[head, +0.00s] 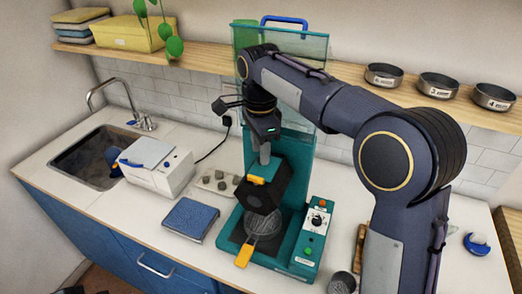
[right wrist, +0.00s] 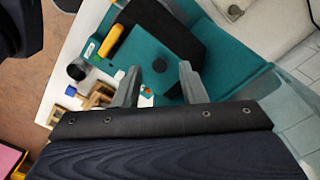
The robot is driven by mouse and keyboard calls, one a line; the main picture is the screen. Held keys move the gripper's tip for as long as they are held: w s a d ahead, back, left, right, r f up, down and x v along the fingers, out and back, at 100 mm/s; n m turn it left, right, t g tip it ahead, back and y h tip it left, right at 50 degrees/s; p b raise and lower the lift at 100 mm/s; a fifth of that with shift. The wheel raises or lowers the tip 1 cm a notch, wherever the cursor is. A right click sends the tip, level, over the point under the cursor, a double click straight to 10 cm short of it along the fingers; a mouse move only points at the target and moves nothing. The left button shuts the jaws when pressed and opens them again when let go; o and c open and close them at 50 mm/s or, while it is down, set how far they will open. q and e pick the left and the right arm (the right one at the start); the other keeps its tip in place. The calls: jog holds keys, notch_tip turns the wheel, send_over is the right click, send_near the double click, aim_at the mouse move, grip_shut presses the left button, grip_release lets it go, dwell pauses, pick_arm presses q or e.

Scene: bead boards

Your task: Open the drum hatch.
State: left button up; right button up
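A teal machine (head: 296,165) stands on the counter. In its middle is a black drum-like housing (head: 270,188) with a small yellow tab (head: 257,180). Below it is a round grey mesh part (head: 263,222) with a yellow handle (head: 245,254) pointing to the front. I cannot tell which part is the hatch. My right gripper (head: 265,152) points down just above the black housing and hides its top. My left gripper is not in view.
A clear teal panel (head: 310,47) rises behind my arm. A control box (head: 308,235) with a dial is at the machine's right. A blue-topped scale (head: 190,218) and a white box (head: 155,165) stand left. A shelf (head: 205,60) crosses the wall.

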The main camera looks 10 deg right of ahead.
jog(key=shift+f, duration=0.6)
grip_shut()
